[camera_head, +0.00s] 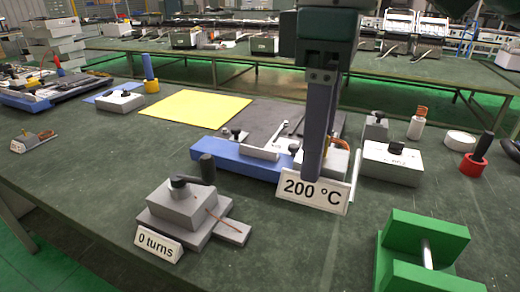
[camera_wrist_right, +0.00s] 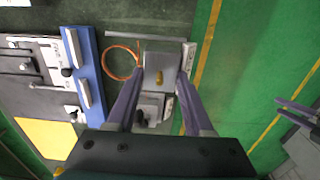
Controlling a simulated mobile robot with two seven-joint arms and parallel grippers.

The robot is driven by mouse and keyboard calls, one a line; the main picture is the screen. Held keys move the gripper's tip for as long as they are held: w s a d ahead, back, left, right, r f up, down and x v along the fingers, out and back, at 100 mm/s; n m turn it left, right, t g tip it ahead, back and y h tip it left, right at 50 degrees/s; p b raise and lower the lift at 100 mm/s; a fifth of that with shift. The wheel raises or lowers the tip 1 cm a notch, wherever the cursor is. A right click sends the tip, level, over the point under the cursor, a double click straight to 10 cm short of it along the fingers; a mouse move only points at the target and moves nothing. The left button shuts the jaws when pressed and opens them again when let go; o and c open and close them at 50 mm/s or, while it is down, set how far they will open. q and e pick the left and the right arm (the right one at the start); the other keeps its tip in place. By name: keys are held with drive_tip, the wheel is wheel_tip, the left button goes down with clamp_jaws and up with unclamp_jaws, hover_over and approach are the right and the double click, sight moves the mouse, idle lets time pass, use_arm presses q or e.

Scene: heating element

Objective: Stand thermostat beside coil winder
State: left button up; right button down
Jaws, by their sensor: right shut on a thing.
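The thermostat is a grey block with a white "200 °C" plate (camera_head: 313,190); the right wrist view shows its grey top with a brass knob (camera_wrist_right: 158,78). My right gripper (camera_head: 314,172) is shut on it, its fingers on two sides of the block in the right wrist view (camera_wrist_right: 160,88). Whether the block touches the table I cannot tell. The coil winder (camera_head: 185,208) is a stepped grey block with a black crank and a "0 turns" plate, left of the thermostat. My left gripper seems to show at the right edge of the right wrist view (camera_wrist_right: 292,108); its opening is unclear.
A blue-edged board (camera_head: 235,160) with tools lies just behind. A green bracket (camera_head: 428,240) with a metal rod stands at the front right. A white box (camera_head: 392,163) is to the right of the thermostat. A yellow sheet (camera_head: 195,107) lies farther back. The table's front left is clear.

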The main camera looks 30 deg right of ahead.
wheel_tip(320, 180, down, 14)
drive_tip(key=shift+w+a+f+b, duration=0.1)
drive_tip(key=shift+f+b, duration=0.1)
drive_tip(key=shift+b, duration=1)
drive_tip(key=shift+f+b, duration=0.5)
drive_tip(key=shift+f, duration=1.8)
drive_tip(key=shift+f, duration=0.1)
drive_tip(key=shift+c, duration=1.4)
unclamp_jaws()
